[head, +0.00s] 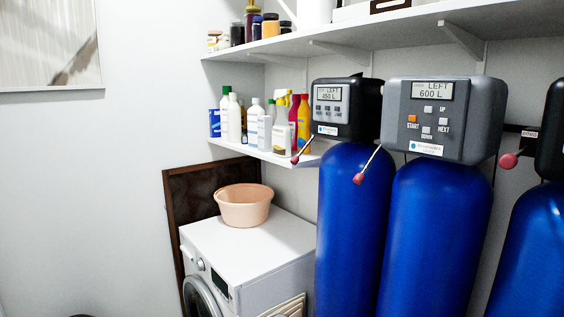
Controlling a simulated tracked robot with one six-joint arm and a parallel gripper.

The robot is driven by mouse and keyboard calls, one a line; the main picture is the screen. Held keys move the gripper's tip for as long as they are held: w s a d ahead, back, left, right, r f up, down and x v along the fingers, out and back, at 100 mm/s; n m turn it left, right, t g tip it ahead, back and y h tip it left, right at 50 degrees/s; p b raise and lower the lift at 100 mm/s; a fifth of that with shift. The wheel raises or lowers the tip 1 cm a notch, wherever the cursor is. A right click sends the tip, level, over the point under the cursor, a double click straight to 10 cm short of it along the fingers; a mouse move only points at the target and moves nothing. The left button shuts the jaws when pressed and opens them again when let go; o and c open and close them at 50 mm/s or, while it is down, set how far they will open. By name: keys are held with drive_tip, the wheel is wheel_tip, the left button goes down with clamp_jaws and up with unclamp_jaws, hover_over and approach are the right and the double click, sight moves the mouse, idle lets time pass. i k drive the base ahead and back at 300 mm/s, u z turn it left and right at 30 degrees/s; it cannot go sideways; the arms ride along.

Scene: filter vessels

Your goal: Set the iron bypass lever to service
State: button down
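Three blue filter vessels stand at the right: a left one (350,230), a middle one (435,240) and a right one (535,250) cut off by the picture edge. A lever with a red knob (295,160) slants down-left at the left vessel's black head. A similar lever, its knob (358,178) red, slants down-left at the middle vessel's grey head. A third red knob (508,160) is beside the right vessel's dark head, below a small label too small to read. I cannot tell which lever is the iron one. My gripper is not in view.
The left control head (345,108) reads "LEFT 450 L", the middle one (440,118) "LEFT 600 L". A white washing machine (245,250) bears a peach basin (243,205). Bottles stand on a low shelf (255,153); a long shelf (330,43) runs above.

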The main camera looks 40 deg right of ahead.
sight(295, 160)
drive_tip(key=z, duration=0.2)
drive_tip(key=i, duration=1.2)
drive_tip(key=z, duration=0.4)
